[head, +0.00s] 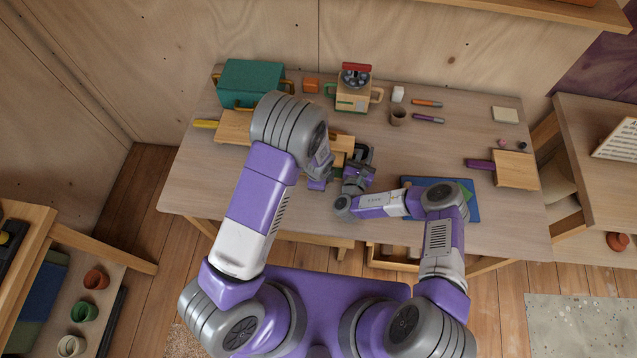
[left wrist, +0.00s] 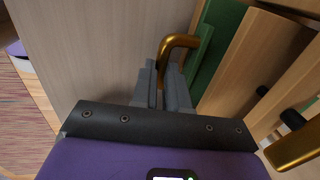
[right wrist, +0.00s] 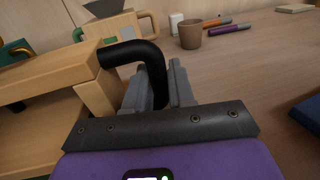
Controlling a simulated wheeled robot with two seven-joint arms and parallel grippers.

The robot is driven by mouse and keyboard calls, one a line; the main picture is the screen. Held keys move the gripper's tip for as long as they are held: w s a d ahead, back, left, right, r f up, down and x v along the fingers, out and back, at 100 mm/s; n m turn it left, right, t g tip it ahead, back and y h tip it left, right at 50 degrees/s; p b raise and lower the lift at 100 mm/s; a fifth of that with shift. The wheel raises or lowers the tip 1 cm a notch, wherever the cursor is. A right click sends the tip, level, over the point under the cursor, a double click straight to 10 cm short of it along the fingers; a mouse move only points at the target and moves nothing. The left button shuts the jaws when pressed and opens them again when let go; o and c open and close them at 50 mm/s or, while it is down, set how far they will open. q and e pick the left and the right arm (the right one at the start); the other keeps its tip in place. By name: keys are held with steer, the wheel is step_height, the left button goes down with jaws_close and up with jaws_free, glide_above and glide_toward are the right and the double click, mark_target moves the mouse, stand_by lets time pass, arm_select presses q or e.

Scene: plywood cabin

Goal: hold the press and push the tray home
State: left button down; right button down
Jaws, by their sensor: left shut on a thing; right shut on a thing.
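A light wooden body (head: 344,143), which looks like the press, stands at the middle of the table, partly hidden behind my left arm. In the right wrist view my right gripper (right wrist: 163,88) is shut on a black handle (right wrist: 130,50) at the side of the wooden body (right wrist: 50,72). In the left wrist view my left gripper (left wrist: 163,82) is shut on a brass handle (left wrist: 178,42) beside a green panel (left wrist: 219,60); this panel may be the tray. In the head view both grippers are close together, left (head: 319,183) and right (head: 357,170); their fingertips are mostly hidden.
A teal box (head: 252,80), an orange block (head: 311,85), a wooden machine with a red top (head: 351,94) and a brown cup (head: 398,117) stand at the back. A blue mat (head: 468,208) lies under my right arm.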

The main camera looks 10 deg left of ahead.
arm_select(q)
steer(key=shift+w, duration=0.2)
arm_select(e)
steer(key=shift+a, duration=0.1)
arm_select(q)
steer(key=c, duration=1.1)
jaws_free()
steer(key=r, duration=0.4)
steer(key=s+r, duration=0.1)
steer(key=r, duration=0.3)
steer(key=s+r, duration=0.1)
steer(key=r, duration=0.3)
steer(key=shift+s, duration=0.25)
steer(key=shift+f, duration=0.1)
arm_select(e)
steer(key=c, duration=0.9)
jaws_free()
steer(key=shift+s, duration=0.1)
